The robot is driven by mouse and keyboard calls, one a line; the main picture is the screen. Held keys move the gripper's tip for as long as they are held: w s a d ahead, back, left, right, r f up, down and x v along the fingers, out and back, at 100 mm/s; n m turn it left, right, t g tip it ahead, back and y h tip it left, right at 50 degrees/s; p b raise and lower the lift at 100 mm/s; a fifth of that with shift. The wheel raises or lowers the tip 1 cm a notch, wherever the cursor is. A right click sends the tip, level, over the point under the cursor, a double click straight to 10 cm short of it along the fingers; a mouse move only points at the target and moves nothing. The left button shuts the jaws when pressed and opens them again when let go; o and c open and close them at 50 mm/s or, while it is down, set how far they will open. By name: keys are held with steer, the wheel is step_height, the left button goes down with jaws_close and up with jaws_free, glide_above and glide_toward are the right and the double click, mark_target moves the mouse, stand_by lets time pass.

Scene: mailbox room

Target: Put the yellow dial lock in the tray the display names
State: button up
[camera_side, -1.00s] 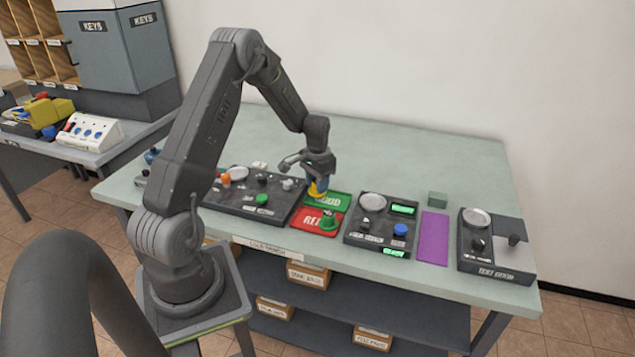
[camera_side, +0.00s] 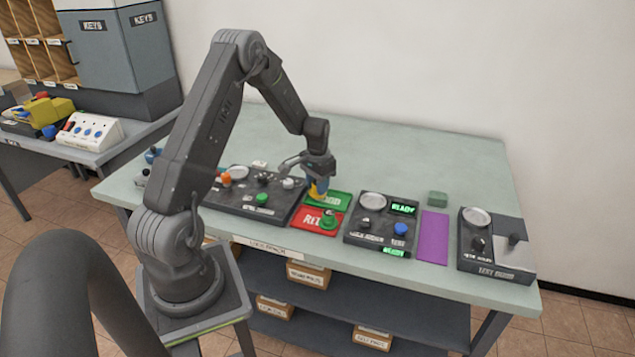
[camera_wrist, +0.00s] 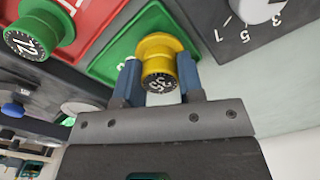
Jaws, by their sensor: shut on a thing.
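The yellow dial lock (camera_wrist: 158,62) is between the blue fingertips of my gripper (camera_wrist: 156,82), which is shut on it. It is over the green tray (camera_wrist: 105,62); whether it touches the tray I cannot tell. In the side view the lock (camera_side: 316,190) is partly hidden by my gripper (camera_side: 319,182), at the left part of the green tray (camera_side: 340,199). The red tray (camera_side: 303,221) lies just in front, with a green dial lock (camera_side: 328,220) on it. The display (camera_side: 403,208) on the panel to the right reads "READY".
A dark panel with knobs (camera_side: 236,203) stands left of the trays. The display's panel (camera_side: 355,234) with a blue knob stands right of them. Further right are a purple mat (camera_side: 433,238), a small green block (camera_side: 438,198) and another dark panel (camera_side: 495,262). The bench's back (camera_side: 400,150) is clear.

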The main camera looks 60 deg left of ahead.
steer(key=shift+f, duration=0.65)
steer(key=shift+f, duration=0.1)
steer(key=o, duration=1.2)
steer(key=shift+a, duration=0.1)
steer(key=shift+a+r, duration=0.1)
steer(key=shift+r, duration=0.85)
steer(key=shift+d+r, duration=0.2)
steer(key=shift+r, duration=1.85)
